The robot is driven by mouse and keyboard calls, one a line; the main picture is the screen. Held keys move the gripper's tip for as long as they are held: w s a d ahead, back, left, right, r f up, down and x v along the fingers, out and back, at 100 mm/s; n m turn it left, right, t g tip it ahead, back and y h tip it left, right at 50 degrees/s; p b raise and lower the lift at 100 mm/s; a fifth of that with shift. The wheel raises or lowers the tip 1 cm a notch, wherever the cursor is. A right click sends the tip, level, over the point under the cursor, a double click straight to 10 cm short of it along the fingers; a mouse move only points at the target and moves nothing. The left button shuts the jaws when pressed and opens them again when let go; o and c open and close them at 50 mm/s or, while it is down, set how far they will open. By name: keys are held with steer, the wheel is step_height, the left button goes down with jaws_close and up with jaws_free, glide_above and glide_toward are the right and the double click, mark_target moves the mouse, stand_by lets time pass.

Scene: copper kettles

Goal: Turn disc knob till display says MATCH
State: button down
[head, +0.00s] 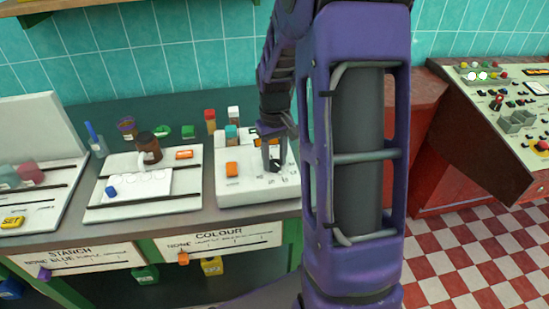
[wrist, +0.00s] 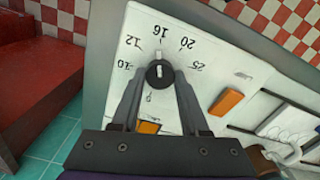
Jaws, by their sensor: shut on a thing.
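The black disc knob (wrist: 158,76) with a white pointer sits on a white panel (wrist: 200,62) in the wrist view. Its dial reads 10, 12, 16, 20 and 25, and the pointer is near 16. My gripper (wrist: 157,72) has its two fingers against either side of the knob. In the head view my gripper (head: 273,158) comes down onto the knob (head: 276,167) on the white device (head: 258,188). An orange display-like patch (wrist: 148,127) shows between the fingers in the wrist view; its text is not readable.
A white tray (head: 100,205) with a brown jar (head: 148,147) is to the left. A red cabinet (head: 425,120) and control console (head: 515,110) are to the right.

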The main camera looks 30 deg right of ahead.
mark_target(274, 162)
steer(key=shift+m, duration=0.5)
steer(key=shift+c, duration=2)
jaws_free()
step_height(274, 162, up, 18)
steer(key=p, duration=0.2)
steer(key=shift+f, duration=0.25)
